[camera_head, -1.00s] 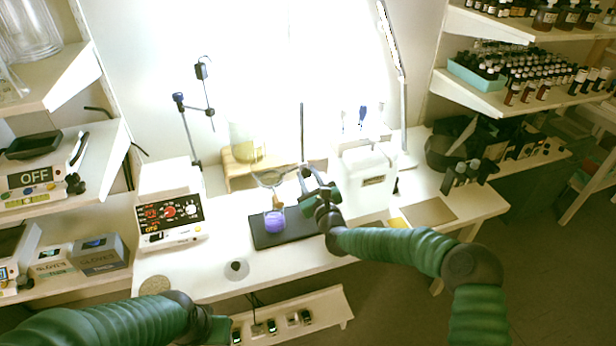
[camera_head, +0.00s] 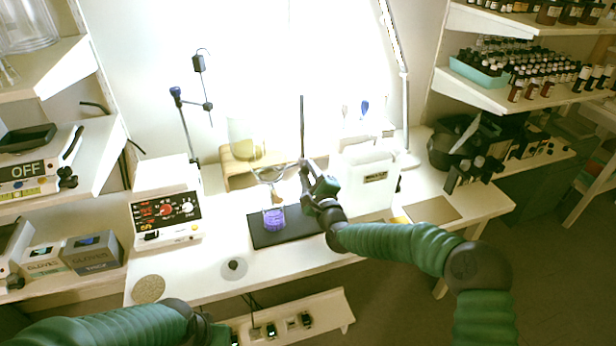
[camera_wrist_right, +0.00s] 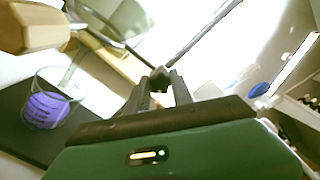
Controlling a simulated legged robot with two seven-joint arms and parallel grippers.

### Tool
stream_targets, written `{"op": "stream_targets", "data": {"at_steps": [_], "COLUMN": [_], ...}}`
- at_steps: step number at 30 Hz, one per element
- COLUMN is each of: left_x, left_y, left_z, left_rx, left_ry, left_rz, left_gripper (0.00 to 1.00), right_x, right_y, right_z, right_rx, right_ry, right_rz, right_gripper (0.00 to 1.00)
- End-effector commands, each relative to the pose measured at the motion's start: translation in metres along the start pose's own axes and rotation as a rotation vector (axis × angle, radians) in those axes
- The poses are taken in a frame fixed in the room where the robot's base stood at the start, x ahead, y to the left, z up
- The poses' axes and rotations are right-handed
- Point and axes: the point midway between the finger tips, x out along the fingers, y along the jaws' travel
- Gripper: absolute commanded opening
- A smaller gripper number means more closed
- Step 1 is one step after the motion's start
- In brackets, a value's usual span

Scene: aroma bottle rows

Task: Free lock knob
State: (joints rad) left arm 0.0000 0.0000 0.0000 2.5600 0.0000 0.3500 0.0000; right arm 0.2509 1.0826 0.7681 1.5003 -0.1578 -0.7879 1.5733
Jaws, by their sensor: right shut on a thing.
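The lock knob (camera_wrist_right: 160,76) is a small dark piece on the thin stand rod, seen in the right wrist view between my right fingertips. My right gripper (camera_wrist_right: 161,84) is shut on it; in the head view the gripper (camera_head: 305,170) is at the rod (camera_head: 302,128), above the dark base plate (camera_head: 265,240). A beaker with purple liquid (camera_head: 274,219) stands on the plate, and also shows in the wrist view (camera_wrist_right: 50,105). My left arm comes in at the lower left; its fingertips cannot be made out.
A white control box (camera_head: 166,212) with red digits stands left on the bench. A lamp arm (camera_head: 394,60) rises at the right.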

Motion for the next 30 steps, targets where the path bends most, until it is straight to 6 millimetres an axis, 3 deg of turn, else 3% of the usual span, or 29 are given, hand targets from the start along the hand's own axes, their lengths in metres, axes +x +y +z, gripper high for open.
{"op": "stream_targets", "data": {"at_steps": [3, 30], "left_x": [0.009, 0.045], "left_y": [0.0, 0.0], "left_z": [0.002, 0.011], "left_rx": [0.0, 0.0], "left_ry": [0.0, 0.0], "left_rz": [0.0, 0.0], "left_gripper": [0.36, 0.36], "right_x": [-0.001, 0.0], "right_y": [0.007, 0.004], "right_z": [-0.002, 0.001], "right_rx": [-0.109, -0.966], "right_ry": [0.0, -0.004], "right_rz": [0.01, -0.001], "right_gripper": [0.0, 0.0]}}
